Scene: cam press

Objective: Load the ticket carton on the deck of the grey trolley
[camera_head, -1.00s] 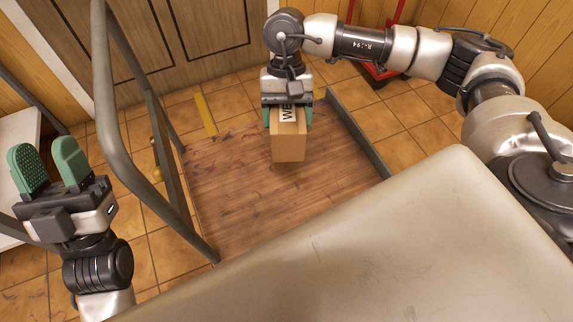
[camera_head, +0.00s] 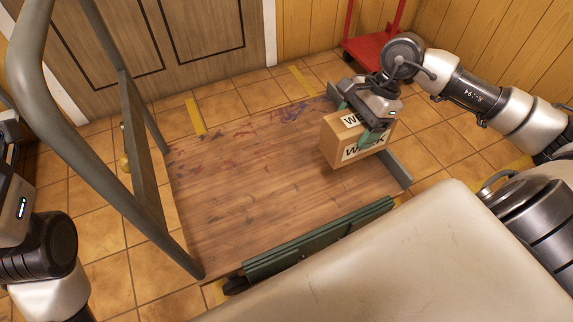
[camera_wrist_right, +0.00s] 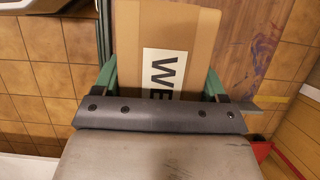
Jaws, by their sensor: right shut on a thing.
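The ticket carton (camera_head: 342,150) is a brown box with white labels in black letters. My right gripper (camera_head: 365,125) is shut on it, with a green finger along its side. The right wrist view shows the carton (camera_wrist_right: 200,45) between both green fingers. The carton is over the right end of the grey trolley's brown wooden deck (camera_head: 240,200), slightly turned. I cannot tell whether its underside touches the deck. My left gripper (camera_head: 15,205) is at the left edge, cut off, its fingers not visible.
The trolley's grey handle frame (camera_head: 95,170) rises on the left. A grey lip (camera_head: 395,170) lines the deck's right end, and a dark green rail (camera_head: 320,240) its near side. A red hand truck (camera_head: 375,50) stands behind right. The deck's middle and left are bare.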

